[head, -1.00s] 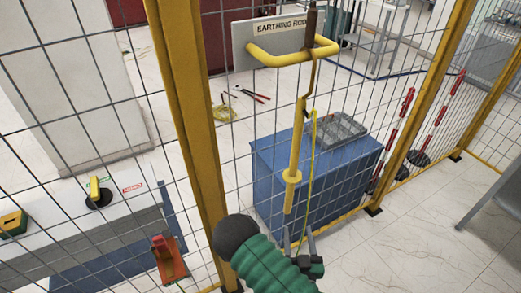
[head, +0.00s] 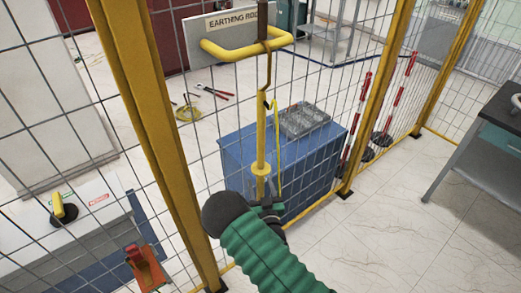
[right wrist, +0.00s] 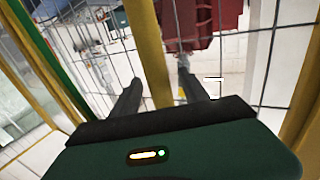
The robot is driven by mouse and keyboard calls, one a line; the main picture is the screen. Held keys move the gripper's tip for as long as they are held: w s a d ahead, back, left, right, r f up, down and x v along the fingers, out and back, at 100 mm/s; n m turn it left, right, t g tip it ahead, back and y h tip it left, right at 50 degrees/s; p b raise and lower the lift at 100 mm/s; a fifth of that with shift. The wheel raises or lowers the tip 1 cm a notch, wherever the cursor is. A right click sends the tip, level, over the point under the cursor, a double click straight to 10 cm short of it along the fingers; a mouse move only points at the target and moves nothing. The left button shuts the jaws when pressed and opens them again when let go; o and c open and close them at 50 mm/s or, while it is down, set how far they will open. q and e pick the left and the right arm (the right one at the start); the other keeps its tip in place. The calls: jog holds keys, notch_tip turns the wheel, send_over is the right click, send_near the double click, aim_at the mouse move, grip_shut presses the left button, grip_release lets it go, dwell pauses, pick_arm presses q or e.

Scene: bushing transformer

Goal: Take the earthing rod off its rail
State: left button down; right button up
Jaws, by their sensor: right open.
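The earthing rod (head: 261,140) is a long yellow pole. It hangs upright from the yellow rail (head: 240,50) in front of the mesh fence, with a dark hook at its top and a collar low down. A yellow-green cable (head: 277,150) hangs beside it. My right gripper (head: 265,202) is at the rod's lower end, below the collar, and partly hides it. In the right wrist view the open fingers (right wrist: 160,90) stand either side of a yellow bar (right wrist: 147,45), which looks like the rod. Contact cannot be told. My left gripper is not in view.
The mesh fence has a thick yellow post (head: 150,140) left of the rod. Beyond the mesh are a blue box (head: 235,160) with a grey tray (head: 302,119) on it, and red-white poles (head: 400,100). A dark-topped table (head: 495,120) stands at right. Floor at lower right is clear.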

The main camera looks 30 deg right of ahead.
grip_shut()
dwell(0.3)
jog(key=shift+r, duration=0.1)
